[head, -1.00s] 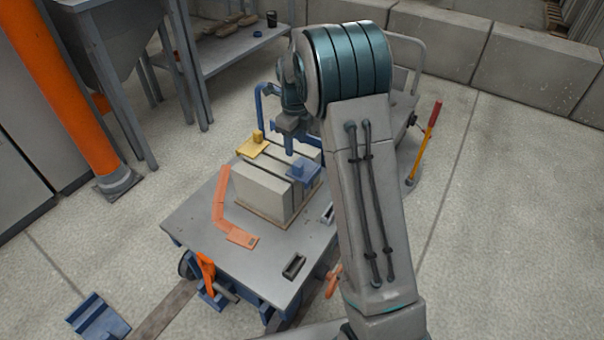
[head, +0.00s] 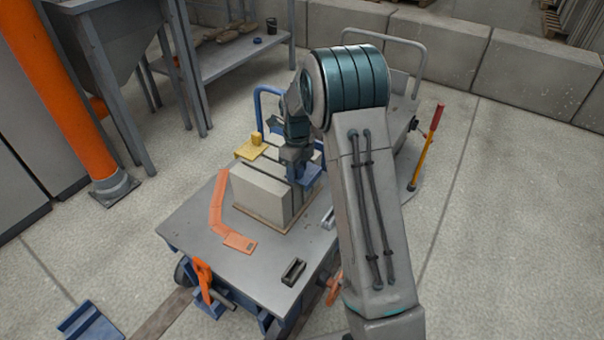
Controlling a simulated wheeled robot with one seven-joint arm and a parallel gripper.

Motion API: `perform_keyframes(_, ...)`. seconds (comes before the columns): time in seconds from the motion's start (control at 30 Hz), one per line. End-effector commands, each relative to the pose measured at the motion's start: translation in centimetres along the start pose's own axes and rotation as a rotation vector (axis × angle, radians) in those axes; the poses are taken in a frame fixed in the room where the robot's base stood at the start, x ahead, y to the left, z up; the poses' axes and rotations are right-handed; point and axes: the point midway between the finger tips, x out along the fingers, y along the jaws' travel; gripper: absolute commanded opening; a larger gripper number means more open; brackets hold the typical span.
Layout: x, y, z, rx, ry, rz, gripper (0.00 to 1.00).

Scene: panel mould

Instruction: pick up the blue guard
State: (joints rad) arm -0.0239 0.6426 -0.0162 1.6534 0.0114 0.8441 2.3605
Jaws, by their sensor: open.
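The blue guard (head: 311,179) lies on top of the grey concrete blocks (head: 262,193), at their right end, and shows only in part. My gripper (head: 297,172) points down right over it, open. It hides the guard's raised middle knob, and I cannot tell whether the fingers touch it. A similar yellow guard (head: 251,150) with an upright knob sits on the blocks to the left.
The blocks stand on a grey cart table (head: 200,240). An orange bent strip (head: 217,205) and a dark small holder (head: 293,271) lie on it. A blue angled piece (head: 88,322) is on the floor. A red-and-yellow-handled tool (head: 428,145) stands at right.

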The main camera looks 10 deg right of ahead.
Motion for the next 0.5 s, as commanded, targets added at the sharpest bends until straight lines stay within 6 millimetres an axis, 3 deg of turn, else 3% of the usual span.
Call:
perform_keyframes(0.03,-0.04,0.0,0.01,0.0,0.0,0.0,0.45)
perform_keyframes(0.2,-0.05,0.0,0.01,0.0,0.0,0.0,0.0)
perform_keyframes(0.5,-0.18,-0.01,0.02,-0.001,0.0,0.0,0.0)
